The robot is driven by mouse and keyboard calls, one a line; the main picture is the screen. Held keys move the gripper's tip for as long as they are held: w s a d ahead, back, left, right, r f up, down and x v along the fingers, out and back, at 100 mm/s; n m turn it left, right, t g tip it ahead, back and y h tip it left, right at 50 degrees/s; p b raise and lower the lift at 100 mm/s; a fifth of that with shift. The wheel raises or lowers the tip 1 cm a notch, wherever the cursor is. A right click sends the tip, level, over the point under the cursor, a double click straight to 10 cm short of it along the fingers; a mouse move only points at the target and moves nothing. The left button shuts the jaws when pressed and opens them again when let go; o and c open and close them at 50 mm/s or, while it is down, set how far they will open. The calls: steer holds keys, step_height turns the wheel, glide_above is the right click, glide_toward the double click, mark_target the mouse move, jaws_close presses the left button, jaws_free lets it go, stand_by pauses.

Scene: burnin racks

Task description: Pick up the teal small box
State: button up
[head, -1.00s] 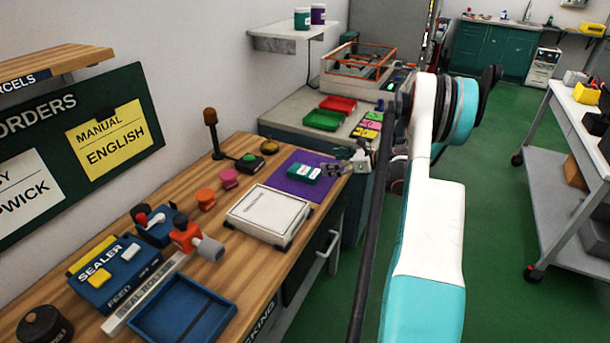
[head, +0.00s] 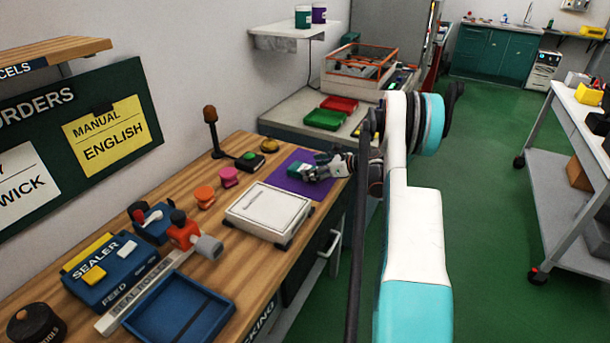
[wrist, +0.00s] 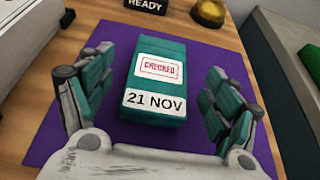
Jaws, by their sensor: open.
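The teal small box (wrist: 158,75) lies on a purple mat (wrist: 60,142) in the wrist view. It bears a "CHECKED" stamp and a "21 NOV" label. My gripper (wrist: 160,95) is open, with one finger on each side of the box and a visible gap on both sides. In the head view my gripper (head: 318,170) is at the purple mat (head: 290,184), over the right part of the teal box (head: 298,174), which is partly hidden by it.
A white scale (head: 266,212) stands in front of the mat. Pink (head: 229,176) and orange (head: 204,196) knobs and a green button (head: 249,158) are to its left. Red (head: 339,104) and green (head: 324,119) trays lie on the bench beyond.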

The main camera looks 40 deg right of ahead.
steer(key=b+x, duration=0.1)
steer(key=x, duration=0.2)
steer(key=shift+w+f, duration=0.15)
steer(key=shift+f, duration=0.15)
steer(key=shift+r, duration=0.1)
steer(key=c, duration=1.2)
steer(key=shift+r, duration=0.15)
